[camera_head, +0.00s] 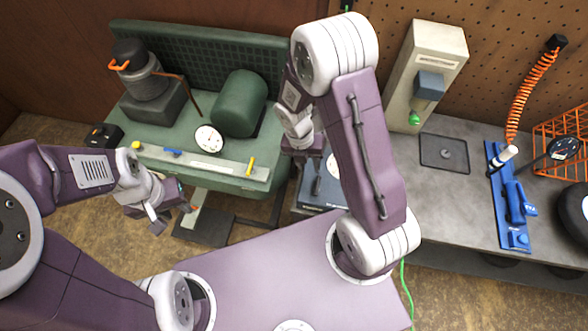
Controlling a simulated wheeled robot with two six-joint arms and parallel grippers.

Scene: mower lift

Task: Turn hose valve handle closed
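I cannot tell for certain which part is the hose valve handle. A small yellow lever (251,165) and a small blue lever (172,152) sit on the front rail of the green bench.
The green bench (165,122) carries a green tank, a round white gauge (209,139) and a dark canister. The grey bench (455,190) at right holds a beige column (437,60), a square black tray (444,152) and an orange wire basket (565,130). Brown floor shows between.

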